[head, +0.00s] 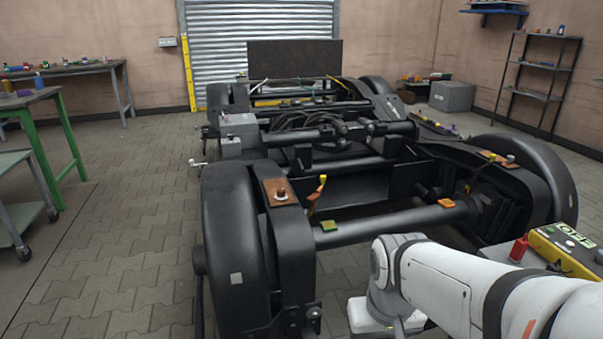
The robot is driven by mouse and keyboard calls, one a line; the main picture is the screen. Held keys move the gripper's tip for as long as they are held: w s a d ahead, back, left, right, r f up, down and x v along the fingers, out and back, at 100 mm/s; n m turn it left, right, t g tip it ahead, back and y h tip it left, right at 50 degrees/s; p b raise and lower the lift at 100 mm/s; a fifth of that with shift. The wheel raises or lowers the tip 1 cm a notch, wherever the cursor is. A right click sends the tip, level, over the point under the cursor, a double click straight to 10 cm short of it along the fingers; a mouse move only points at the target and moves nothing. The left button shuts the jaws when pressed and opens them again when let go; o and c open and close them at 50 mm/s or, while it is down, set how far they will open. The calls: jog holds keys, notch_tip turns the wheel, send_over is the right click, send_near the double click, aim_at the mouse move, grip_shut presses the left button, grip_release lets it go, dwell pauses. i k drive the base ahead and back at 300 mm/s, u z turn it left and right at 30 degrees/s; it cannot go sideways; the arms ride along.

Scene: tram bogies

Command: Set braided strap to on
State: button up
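A narrow orange-brown strip with a yellow upper end (317,193) rises from the inner side of the near left wheel frame on the black bogie (345,228). It looks most like the braided strap, but it is too small to show a weave or how its ends are fixed. Beside it to the left, a brown plate (279,191) with a dark bolt or knob lies on top of the frame. My white arm reaches in from the lower right, in front of the bogie's near axle. My gripper is not in view.
Yellow-green and orange tags sit on the near axle. A green-legged workbench (64,138) and a grey trolley (35,190) stand at left. A black shelf rack (540,85) and grey box (452,96) stand at right. Paved floor left of the bogie is clear.

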aim_at(317, 195)
jog(key=z, duration=0.05)
jog(key=i, duration=0.95)
jog(key=u, duration=0.1)
